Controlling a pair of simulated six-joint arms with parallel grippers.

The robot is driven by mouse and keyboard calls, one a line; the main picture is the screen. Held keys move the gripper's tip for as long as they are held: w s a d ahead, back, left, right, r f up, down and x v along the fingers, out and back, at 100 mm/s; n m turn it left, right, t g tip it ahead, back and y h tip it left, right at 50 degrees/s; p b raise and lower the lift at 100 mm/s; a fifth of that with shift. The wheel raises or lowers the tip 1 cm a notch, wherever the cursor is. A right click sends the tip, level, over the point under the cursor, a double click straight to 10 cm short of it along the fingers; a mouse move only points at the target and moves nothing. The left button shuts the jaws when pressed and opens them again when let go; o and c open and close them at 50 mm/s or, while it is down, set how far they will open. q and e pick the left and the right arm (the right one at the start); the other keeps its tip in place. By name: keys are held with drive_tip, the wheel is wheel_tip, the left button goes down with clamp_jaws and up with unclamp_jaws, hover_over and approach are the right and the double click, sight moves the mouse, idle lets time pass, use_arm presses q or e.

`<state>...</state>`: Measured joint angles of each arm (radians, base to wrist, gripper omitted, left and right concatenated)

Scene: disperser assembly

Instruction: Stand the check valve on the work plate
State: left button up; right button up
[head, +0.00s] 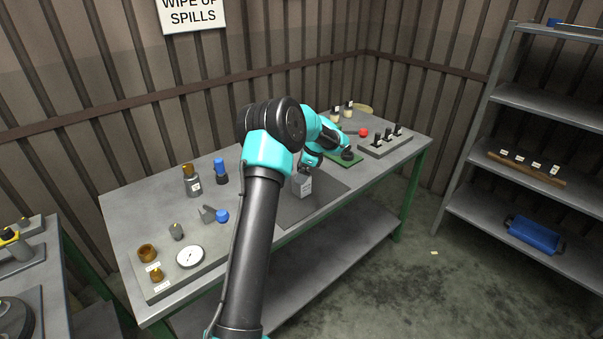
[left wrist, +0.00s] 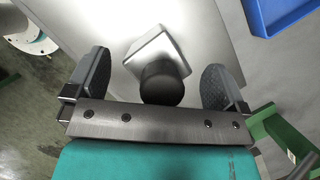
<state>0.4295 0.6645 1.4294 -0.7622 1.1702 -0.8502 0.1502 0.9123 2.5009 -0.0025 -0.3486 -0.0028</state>
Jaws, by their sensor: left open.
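A grey block (head: 302,186) with a small white label stands upright on the dark work plate (head: 323,201). The label is too small to read, so I cannot tell for sure that it is the check valve. In the left wrist view the block (left wrist: 157,48) has a dark cylinder (left wrist: 161,84) on it. My left gripper (head: 304,174) is right above the block. In the left wrist view it (left wrist: 158,78) is open, one finger on each side of the cylinder, with gaps on both sides. My right gripper is not in view.
A green board (head: 350,158) and a rack with black-topped parts (head: 385,141) lie right of the plate. A grey tray (head: 205,261) with a white gauge, a blue-capped part (head: 221,216) and bottles (head: 192,184) lie left. A blue tray (left wrist: 283,12) shows in the wrist view.

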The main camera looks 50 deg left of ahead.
use_arm(q)
drive_tip(key=v, duration=1.1)
drive_tip(key=shift+r, duration=0.2)
drive_tip(key=shift+d, duration=0.1)
drive_tip(key=s+d+f+n+t+h, duration=0.25)
drive_tip(key=d+f+h, duration=0.25)
drive_tip(key=d+f, duration=1.95)
drive_tip(key=s+d+f+n+h, duration=0.1)
drive_tip(key=s+d+f+n, duration=0.3)
drive_tip(key=s, duration=0.7)
drive_tip(key=s+d+f+n+t+h, duration=0.1)
drive_tip(key=s+d+f+n, duration=0.3)
drive_tip(key=s+d+f, duration=0.4)
drive_tip(key=s+d, duration=0.3)
drive_tip(key=shift+s+n, duration=0.3)
drive_tip(key=shift+n, duration=0.05)
